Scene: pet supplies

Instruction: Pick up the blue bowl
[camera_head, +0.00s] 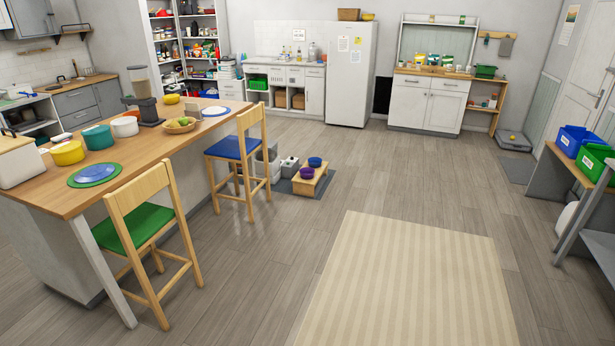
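A small blue bowl (315,162) sits in a low wooden feeding stand (322,185) on the floor, near the middle of the view. A purple bowl (307,173) sits in the same stand, just in front of the blue one. The stand is on a dark grey mat (285,187), to the right of the island. My gripper is not in view, so its state does not show.
A wooden-topped island (150,152) fills the left, with a blue-seated chair (232,147) near the stand and a green-seated chair (146,226) closer. A striped rug (408,280) lies front right. The floor right of the stand is clear.

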